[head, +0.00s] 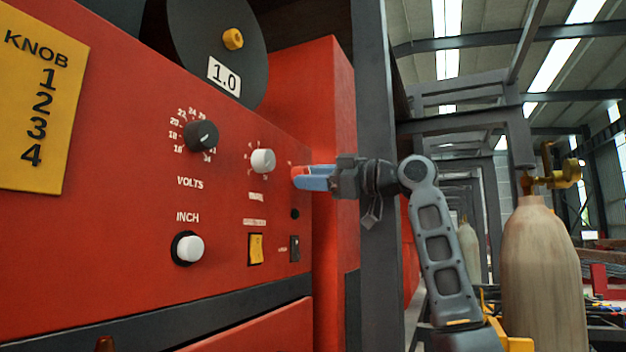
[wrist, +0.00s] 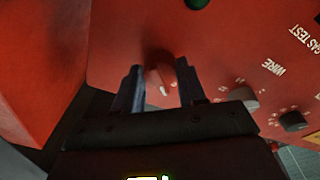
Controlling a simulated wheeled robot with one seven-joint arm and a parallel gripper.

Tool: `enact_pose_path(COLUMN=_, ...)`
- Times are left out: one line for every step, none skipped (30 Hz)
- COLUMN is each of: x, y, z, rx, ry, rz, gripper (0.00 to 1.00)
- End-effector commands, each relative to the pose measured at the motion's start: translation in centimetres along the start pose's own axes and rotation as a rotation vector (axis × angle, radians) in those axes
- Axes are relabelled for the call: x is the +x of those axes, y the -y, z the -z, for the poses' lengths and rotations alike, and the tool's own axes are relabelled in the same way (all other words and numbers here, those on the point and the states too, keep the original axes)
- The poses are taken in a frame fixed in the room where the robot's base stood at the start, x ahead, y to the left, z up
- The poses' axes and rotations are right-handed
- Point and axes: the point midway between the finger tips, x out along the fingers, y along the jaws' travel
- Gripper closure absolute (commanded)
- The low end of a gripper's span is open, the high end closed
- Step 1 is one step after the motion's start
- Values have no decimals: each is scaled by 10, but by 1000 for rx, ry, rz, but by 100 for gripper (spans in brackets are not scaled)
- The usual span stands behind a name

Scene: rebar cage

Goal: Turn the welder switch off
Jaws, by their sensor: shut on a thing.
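The welder's red front panel (head: 225,215) fills the left and middle of the head view. A red rotary switch (wrist: 165,80) with a white pointer mark stands out from the panel in the wrist view. My gripper (wrist: 162,88) has its two blue fingers on either side of this switch and is shut on it. In the head view, my gripper (head: 304,178) reaches in from the right to the panel's right edge, and its fingers hide most of the switch. The switch's position labels cannot be read.
Nearby on the panel are a black volts knob (head: 202,136), a white knob (head: 263,161), a white inch button (head: 188,249), a yellow rocker (head: 256,249) and a small black switch (head: 295,248). A grey post (head: 379,250) stands close behind my wrist. A gas cylinder (head: 542,265) stands at right.

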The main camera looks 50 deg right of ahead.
Motion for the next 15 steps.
enact_pose_path(x=0, y=0, z=-1, rx=-4, ry=2, rz=1, gripper=90)
enact_pose_path(x=0, y=0, z=-1, rx=-6, ry=2, rz=1, gripper=90)
enact_pose_path(x=0, y=0, z=-1, rx=-7, ry=2, rz=1, gripper=90)
enact_pose_path(x=0, y=0, z=-1, rx=-7, ry=2, rz=1, gripper=90)
enact_pose_path(x=0, y=0, z=-1, rx=-8, ry=2, rz=1, gripper=90)
enact_pose_path(x=0, y=0, z=-1, rx=-8, ry=2, rz=1, gripper=90)
enact_pose_path(x=0, y=0, z=-1, rx=-8, ry=2, rz=1, gripper=90)
enact_pose_path(x=0, y=0, z=-1, rx=-8, ry=2, rz=1, gripper=90)
enact_pose_path(x=0, y=0, z=-1, rx=-8, ry=2, rz=1, gripper=90)
enact_pose_path(x=0, y=0, z=-1, rx=-8, ry=2, rz=1, gripper=90)
enact_pose_path(x=0, y=0, z=-1, rx=-8, ry=2, rz=1, gripper=90)
enact_pose_path(x=0, y=0, z=-1, rx=-8, ry=2, rz=1, gripper=90)
enact_pose_path(x=0, y=0, z=-1, rx=-8, ry=2, rz=1, gripper=58)
enact_pose_path(x=0, y=0, z=-1, rx=-7, ry=2, rz=1, gripper=55)
enact_pose_path(x=0, y=0, z=-1, rx=-7, ry=1, rz=1, gripper=51)
